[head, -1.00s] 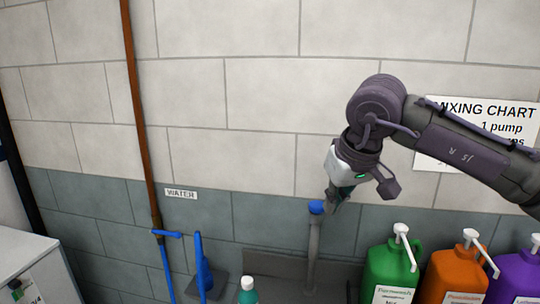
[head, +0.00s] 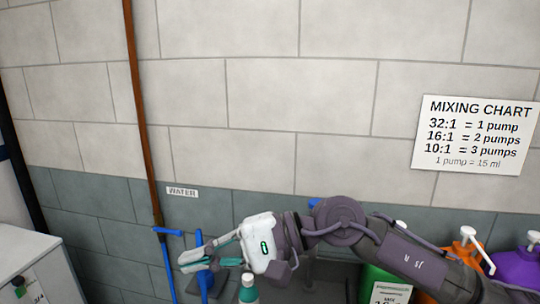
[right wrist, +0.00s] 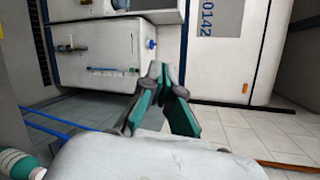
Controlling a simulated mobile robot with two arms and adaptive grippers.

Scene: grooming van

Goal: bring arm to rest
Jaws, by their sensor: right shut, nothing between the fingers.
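My right arm comes in from the lower right in the head view, low across the counter. Its gripper (head: 190,258) points left, above a white-capped teal bottle (head: 249,292). In the right wrist view the gripper (right wrist: 160,70) shows its teal-padded fingers with the tips together and nothing between them. My left gripper is in neither view.
A green jug (head: 385,285), an orange jug (head: 466,256) and a purple jug (head: 520,266) with pumps stand at right, the green one partly behind my arm. A blue-handled water pipe (head: 167,232) is at left. A white cabinet (head: 30,255) stands lower left.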

